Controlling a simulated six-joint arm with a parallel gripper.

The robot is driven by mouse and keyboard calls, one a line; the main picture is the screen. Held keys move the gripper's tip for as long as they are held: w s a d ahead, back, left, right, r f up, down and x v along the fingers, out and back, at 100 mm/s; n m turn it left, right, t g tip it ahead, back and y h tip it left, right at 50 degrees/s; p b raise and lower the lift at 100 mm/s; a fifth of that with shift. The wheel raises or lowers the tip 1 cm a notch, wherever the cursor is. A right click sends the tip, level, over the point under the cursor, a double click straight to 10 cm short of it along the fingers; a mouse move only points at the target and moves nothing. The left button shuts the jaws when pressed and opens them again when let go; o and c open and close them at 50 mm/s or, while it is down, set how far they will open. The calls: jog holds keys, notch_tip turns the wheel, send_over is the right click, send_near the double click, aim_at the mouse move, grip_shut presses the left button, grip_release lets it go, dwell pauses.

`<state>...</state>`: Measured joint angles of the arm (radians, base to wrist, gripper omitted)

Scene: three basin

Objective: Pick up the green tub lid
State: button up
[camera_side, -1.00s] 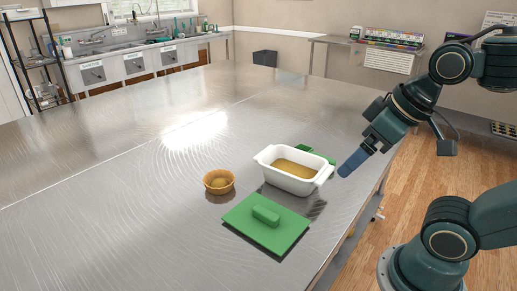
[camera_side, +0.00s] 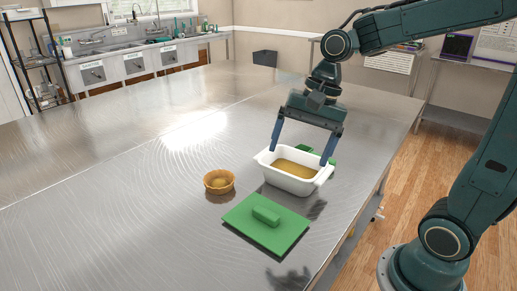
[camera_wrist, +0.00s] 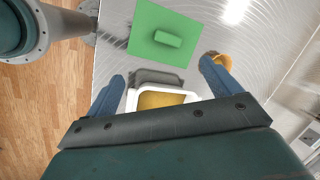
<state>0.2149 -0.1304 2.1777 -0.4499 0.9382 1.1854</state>
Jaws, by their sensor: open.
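The green tub lid (camera_side: 266,224) lies flat on the metal table with its block handle (camera_side: 266,215) on top; it also shows in the wrist view (camera_wrist: 160,31). The white tub (camera_side: 290,183), with a yellow-brown inside, stands behind it, and its edge shows in the wrist view (camera_wrist: 163,100). My gripper (camera_side: 300,156) is open and empty over the tub, with its two blue fingers spread wide to either side. The lid is clear of the fingers, nearer the side camera. Whether the fingers touch the tub is unclear.
A small amber bowl (camera_side: 219,181) stands left of the tub, near one finger in the wrist view. Another green piece (camera_side: 318,154) shows partly behind the tub. The table (camera_side: 120,200) is bare to the left. Its right edge lies close to the lid.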

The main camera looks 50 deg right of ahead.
jog(key=w+d+f+m+g+y, duration=0.1)
jog(key=w+f+m+y, duration=0.1)
jog(key=w+f+m, duration=0.2)
jog(key=shift+w+d+f+m+g, duration=0.3)
jog(key=shift+w+m, duration=0.35)
jog(key=shift+m, duration=0.55)
send_over(267, 211)
jog(key=d, duration=0.3)
jog(key=shift+a+f, duration=0.15)
jog(key=shift+f, duration=1.8)
jog(key=shift+a+f, duration=0.1)
jog(key=shift+f, duration=1.8)
jog(key=shift+f, duration=0.15)
jog(key=shift+x, duration=2.5)
jog(key=shift+a, duration=0.1)
jog(key=shift+c, duration=0.4)
